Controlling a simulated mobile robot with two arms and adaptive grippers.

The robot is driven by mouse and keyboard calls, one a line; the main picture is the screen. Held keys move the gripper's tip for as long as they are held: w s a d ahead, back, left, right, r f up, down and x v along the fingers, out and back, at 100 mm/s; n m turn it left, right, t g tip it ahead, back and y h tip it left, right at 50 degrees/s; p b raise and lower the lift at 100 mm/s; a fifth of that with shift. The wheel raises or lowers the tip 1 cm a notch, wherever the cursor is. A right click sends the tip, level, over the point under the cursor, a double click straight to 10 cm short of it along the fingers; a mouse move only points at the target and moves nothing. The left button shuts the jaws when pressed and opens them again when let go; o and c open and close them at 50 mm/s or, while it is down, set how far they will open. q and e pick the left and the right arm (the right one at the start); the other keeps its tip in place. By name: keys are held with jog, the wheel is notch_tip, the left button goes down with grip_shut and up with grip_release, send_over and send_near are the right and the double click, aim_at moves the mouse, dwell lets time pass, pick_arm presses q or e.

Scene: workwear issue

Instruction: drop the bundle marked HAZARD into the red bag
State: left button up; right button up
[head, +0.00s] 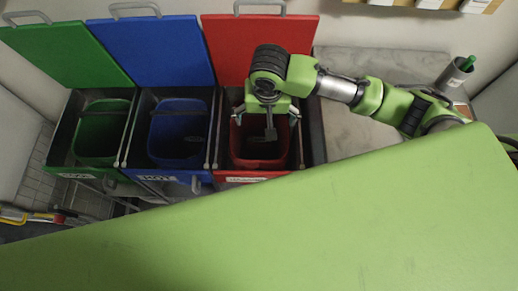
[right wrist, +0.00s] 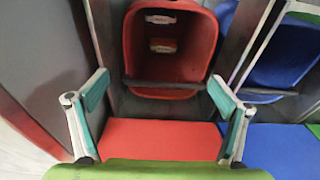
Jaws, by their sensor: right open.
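The red bag (head: 260,163) hangs open in the rightmost bin, below a raised red lid. My right gripper (head: 266,122) is over its mouth, pointing down, with fingers apart. In the right wrist view the gripper (right wrist: 160,112) is open, with nothing between its fingers. The red bag (right wrist: 206,48) lies beyond the fingertips. A small reddish-orange item with a white label (right wrist: 163,45) lies deep inside the bag; its marking is too small to read, so I cannot tell whether it is the HAZARD bundle. My left gripper is not in view.
A blue bag (head: 180,128) and a green bag (head: 100,135) hang in bins to the left, lids raised. A dark bar crosses the red bag's mouth. A grey cup (head: 455,75) stands on the pale counter (head: 350,130) at right.

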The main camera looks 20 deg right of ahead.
jog(key=r, duration=0.5)
jog(key=shift+s+a, duration=0.1)
jog(key=shift+s, duration=0.3)
